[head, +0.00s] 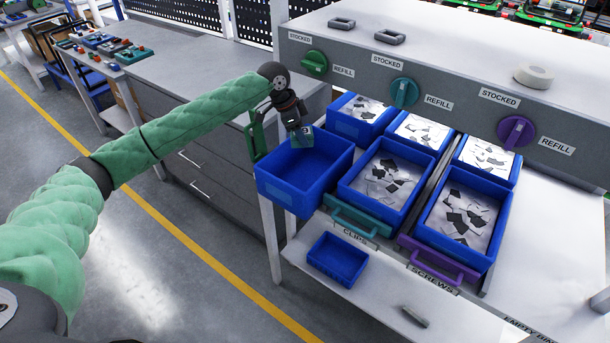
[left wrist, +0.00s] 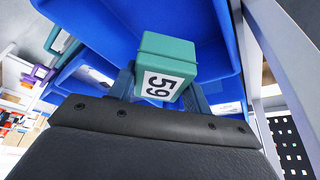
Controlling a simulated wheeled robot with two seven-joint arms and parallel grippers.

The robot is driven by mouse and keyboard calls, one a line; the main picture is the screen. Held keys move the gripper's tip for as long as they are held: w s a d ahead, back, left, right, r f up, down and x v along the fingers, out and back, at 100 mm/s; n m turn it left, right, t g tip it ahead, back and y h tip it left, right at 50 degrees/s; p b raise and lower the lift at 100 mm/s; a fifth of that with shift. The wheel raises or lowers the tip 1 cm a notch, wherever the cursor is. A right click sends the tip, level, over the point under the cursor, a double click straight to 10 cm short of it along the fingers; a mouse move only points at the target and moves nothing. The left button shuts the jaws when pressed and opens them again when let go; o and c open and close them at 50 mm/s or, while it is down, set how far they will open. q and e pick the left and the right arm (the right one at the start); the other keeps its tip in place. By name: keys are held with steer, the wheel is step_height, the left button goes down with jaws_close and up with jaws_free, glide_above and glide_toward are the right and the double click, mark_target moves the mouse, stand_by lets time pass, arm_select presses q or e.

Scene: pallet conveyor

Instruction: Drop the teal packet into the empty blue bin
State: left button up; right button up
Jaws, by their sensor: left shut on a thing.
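The teal packet (head: 302,139) is held in my left gripper (head: 297,126), which is shut on it. The packet also shows in the left wrist view (left wrist: 165,50), with a white label reading 59 and the gripper's fingers on either side. The large empty blue bin (head: 318,178) stands at the left end of the front row of bins. In the head view the packet appears over this bin's back left part, near its rim. Blue bin walls (left wrist: 205,22) fill the area behind the packet in the left wrist view. My right gripper is not in view.
A smaller empty blue bin (head: 337,260) sits on the white shelf below. Blue bins with paper-like pieces (head: 388,180) stand to the right. A grey panel with coloured knobs (head: 404,92) overhangs the back bins. A grey cabinet (head: 205,165) stands to the left.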

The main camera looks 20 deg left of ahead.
arm_select(q)
steer(key=o, duration=1.1)
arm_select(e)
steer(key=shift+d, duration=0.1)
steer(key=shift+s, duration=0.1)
arm_select(q)
steer(key=shift+a+r, duration=0.1)
steer(key=shift+r, duration=0.05)
steer(key=b+v, duration=0.2)
steer(key=v, duration=0.4)
steer(key=shift+s+a+b, duration=0.1)
steer(key=shift+b, duration=0.2)
steer(key=shift+a+r, duration=0.2)
steer(key=shift+r, duration=0.45)
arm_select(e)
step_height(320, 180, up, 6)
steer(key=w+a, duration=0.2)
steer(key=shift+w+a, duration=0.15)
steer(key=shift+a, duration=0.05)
arm_select(q)
steer(key=shift+s, duration=0.1)
